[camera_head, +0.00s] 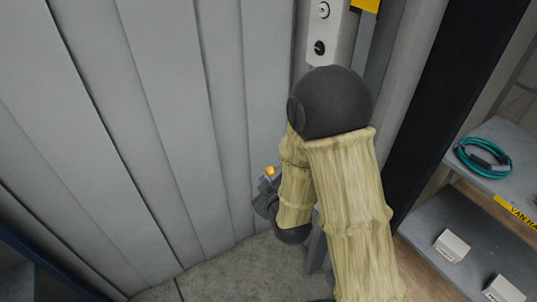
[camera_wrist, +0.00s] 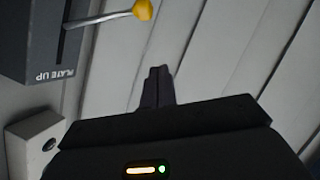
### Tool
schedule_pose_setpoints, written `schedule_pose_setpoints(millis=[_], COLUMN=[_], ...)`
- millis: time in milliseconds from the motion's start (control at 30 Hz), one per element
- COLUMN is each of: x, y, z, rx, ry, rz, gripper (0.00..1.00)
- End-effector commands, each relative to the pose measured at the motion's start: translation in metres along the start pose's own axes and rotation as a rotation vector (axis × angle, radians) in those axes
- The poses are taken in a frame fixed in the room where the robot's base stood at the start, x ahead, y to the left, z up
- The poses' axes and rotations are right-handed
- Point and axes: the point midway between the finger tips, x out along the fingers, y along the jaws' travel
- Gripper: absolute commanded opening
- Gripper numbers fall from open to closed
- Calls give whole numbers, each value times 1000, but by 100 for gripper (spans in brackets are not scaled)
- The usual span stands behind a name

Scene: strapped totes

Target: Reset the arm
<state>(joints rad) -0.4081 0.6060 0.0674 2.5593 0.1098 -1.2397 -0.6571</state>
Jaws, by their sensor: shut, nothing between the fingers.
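My arm, in pale ribbed sleeves with a dark round joint, folds down in front of a grey panelled wall in the head view. My gripper (camera_wrist: 158,72) shows its two dark fingers together and empty in the wrist view, pointing at the wall panels. In the head view the dark wrist end (camera_head: 265,200) is beside the wall, partly behind my arm; its fingertips are not clear there. A lever with a yellow knob (camera_wrist: 143,10) sticks out of a grey box marked "PLATE UP" (camera_wrist: 30,38), apart from the fingers. The knob also shows in the head view (camera_head: 270,171).
A pale box with a dark round fitting (camera_wrist: 36,145) is at the lower left of the wrist view. A pale control panel (camera_head: 327,30) is above my arm. At right, shelves (camera_head: 420,238) hold a teal cable coil (camera_head: 484,158) and small white boxes (camera_head: 452,246).

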Motion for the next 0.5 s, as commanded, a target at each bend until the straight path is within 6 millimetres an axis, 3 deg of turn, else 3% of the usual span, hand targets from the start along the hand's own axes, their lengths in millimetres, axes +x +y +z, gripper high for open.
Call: schedule_pose_setpoints(millis=[267, 500], x=[-1, -19], y=[5, 31], z=[4, 28], rx=[23, 179], ry=[-28, -215], rz=[-7, -58], gripper=[0, 0])
